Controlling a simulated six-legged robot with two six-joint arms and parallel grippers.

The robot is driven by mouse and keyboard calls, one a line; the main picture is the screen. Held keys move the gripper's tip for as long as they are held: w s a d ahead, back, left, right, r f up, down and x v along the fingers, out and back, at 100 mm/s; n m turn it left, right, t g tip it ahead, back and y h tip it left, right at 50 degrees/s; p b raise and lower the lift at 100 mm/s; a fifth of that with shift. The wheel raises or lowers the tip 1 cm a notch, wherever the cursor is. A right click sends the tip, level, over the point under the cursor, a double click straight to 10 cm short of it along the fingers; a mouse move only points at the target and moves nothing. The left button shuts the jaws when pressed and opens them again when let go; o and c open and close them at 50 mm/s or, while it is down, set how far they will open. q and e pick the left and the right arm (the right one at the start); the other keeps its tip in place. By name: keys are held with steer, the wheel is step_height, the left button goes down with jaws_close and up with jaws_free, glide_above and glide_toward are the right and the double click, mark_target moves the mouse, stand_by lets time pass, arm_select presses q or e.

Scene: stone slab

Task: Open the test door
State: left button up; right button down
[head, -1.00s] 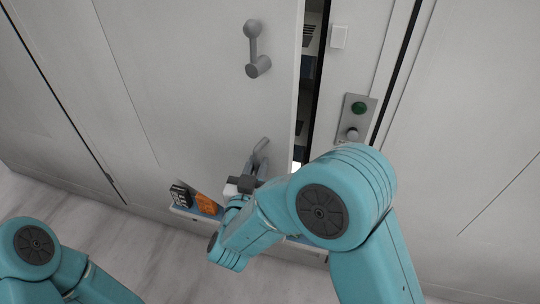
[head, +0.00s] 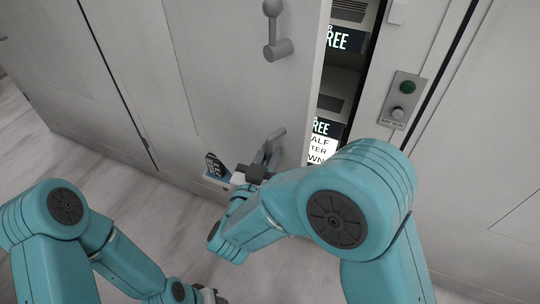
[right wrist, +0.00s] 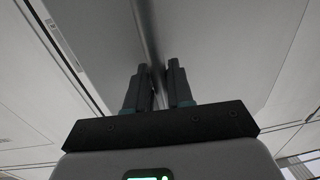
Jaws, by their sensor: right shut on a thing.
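The test door (head: 235,75) is a light grey panel standing ajar. A dark gap along its right edge shows lit signs inside. A grey lever handle (head: 277,137) sits low on the door, and my right gripper (head: 262,160) is shut on it. In the right wrist view the fingers (right wrist: 160,78) close around the grey handle bar (right wrist: 146,28). My left gripper (head: 210,295) is at the bottom edge of the head view, away from the door. Its fingers are too cut off to judge.
A second grey handle (head: 276,45) is higher on the door. A plate with a green button and a knob (head: 404,100) is on the frame at right. The floor (head: 150,200) at left looks clear.

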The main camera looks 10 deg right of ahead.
steer(key=shift+a+r, duration=0.15)
steer(key=c, duration=1.2)
jaws_free()
steer(key=shift+w, duration=0.1)
steer(key=shift+o, duration=0.2)
